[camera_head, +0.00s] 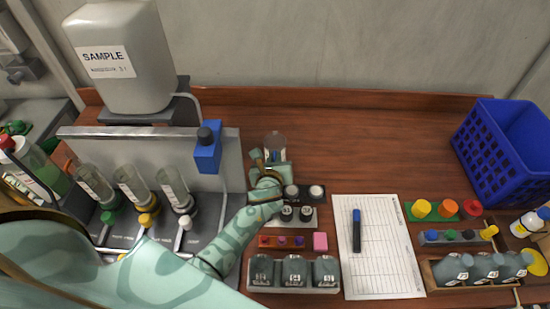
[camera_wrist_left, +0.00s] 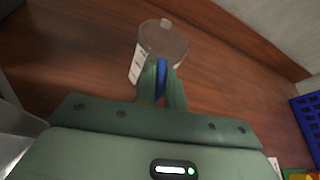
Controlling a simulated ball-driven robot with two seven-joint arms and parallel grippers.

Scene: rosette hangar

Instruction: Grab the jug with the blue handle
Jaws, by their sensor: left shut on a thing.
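The clear jug (camera_head: 274,141) stands on the wooden bench near the back, beside the grey dispenser stand. In the left wrist view the jug (camera_wrist_left: 165,38) shows a round open rim, a white label on its left side and a blue handle (camera_wrist_left: 161,78) facing me. My left gripper (camera_head: 270,167) reaches it from the front. In the left wrist view the fingers of my left gripper (camera_wrist_left: 162,85) are shut on the blue handle, one on each side. Whether the jug touches the bench is hard to tell. My right gripper is not in view.
A grey stand (camera_head: 225,165) with a blue block and several tubes is close to the left. Dark bottles in a rack (camera_head: 293,288), a paper sheet (camera_head: 375,270) with a marker, and a blue basket (camera_head: 490,160) lie to the front and right. The back middle bench is clear.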

